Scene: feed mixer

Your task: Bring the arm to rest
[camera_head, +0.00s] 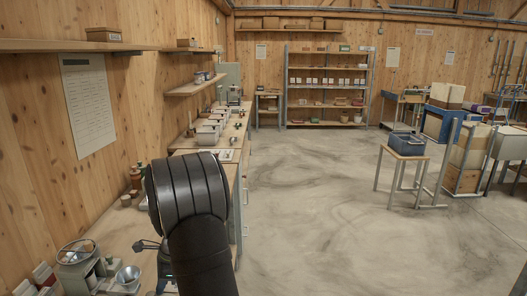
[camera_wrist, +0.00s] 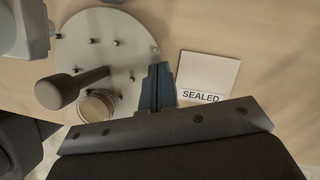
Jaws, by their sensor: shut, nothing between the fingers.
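My gripper (camera_wrist: 158,70) shows in the wrist view as two blue-grey fingers pressed together, with nothing between them. It hangs over the wooden bench, at the right edge of a pale round plate (camera_wrist: 105,28). The plate carries several small dark studs and a dark-handled lever (camera_wrist: 72,88). A round metal-rimmed cup (camera_wrist: 97,106) sits at the plate's lower edge, partly hidden by my gripper's body. In the head view my dark arm rises in front of the bench and hides part of it; the fingertips cannot be made out there.
A pale tile marked SEALED (camera_wrist: 208,76) lies just right of my fingers. In the head view, a metal apparatus with bowls (camera_head: 80,262) stands at the bench's near left. A small table with a blue bin (camera_head: 406,143) stands right. The floor (camera_head: 315,200) between is clear.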

